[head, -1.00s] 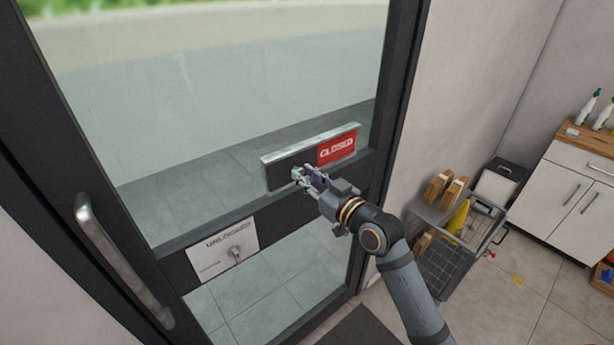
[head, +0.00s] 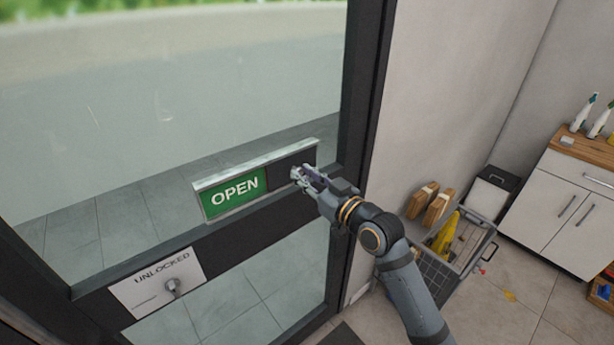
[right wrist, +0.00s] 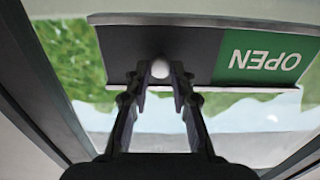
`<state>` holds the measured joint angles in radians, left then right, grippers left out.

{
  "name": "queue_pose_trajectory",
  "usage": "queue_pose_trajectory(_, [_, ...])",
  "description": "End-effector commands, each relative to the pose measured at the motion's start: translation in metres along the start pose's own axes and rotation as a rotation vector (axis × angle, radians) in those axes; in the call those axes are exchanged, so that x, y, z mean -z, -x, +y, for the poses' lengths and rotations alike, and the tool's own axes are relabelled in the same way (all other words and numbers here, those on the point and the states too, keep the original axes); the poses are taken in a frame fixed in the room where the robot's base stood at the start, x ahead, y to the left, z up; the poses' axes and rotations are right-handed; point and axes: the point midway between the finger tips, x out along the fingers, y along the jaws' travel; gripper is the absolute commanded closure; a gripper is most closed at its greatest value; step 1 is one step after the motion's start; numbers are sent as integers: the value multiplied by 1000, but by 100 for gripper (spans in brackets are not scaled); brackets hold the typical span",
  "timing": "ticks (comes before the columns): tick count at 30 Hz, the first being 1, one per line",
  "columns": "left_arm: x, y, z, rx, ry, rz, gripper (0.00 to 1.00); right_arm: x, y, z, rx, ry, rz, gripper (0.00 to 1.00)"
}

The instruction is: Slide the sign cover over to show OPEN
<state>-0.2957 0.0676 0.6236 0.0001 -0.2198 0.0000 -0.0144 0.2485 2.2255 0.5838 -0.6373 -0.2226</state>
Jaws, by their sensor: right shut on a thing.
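The sign (head: 235,194) is mounted on the glass door, and its green left half reads OPEN. The dark sliding cover (head: 277,176) sits over the right half, so no red CLOSED panel shows. My right gripper (head: 298,174) is at the cover, shut on its small knob. In the right wrist view the pale round knob (right wrist: 160,69) sits between the two fingertips, with the dark cover (right wrist: 190,50) behind it and the green OPEN panel (right wrist: 262,58) beside it, upside down. My left gripper is not in view.
A white lock plate (head: 157,283) reading UNLOCKED, with a key or knob, is on the door rail below the sign. The door frame (head: 362,90) stands right of the sign. A grey wire cart (head: 440,275) and a white cabinet (head: 570,205) stand farther right.

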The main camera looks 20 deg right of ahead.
Motion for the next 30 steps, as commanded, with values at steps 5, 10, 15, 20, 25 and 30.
queue_pose_trajectory(5, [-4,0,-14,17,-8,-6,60,1,0,1,-2,5,1,100])
queue_pose_trajectory(10, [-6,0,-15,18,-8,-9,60,1,0,1,-2,5,2,69])
queue_pose_trajectory(15, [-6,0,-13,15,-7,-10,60,1,0,0,-1,4,2,55])
queue_pose_trajectory(20, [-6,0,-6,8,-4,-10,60,1,0,0,0,3,2,55])
queue_pose_trajectory(25, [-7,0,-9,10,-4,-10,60,12,0,0,1,6,5,55])
queue_pose_trajectory(30, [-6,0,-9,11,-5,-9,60,49,0,1,0,9,8,55])
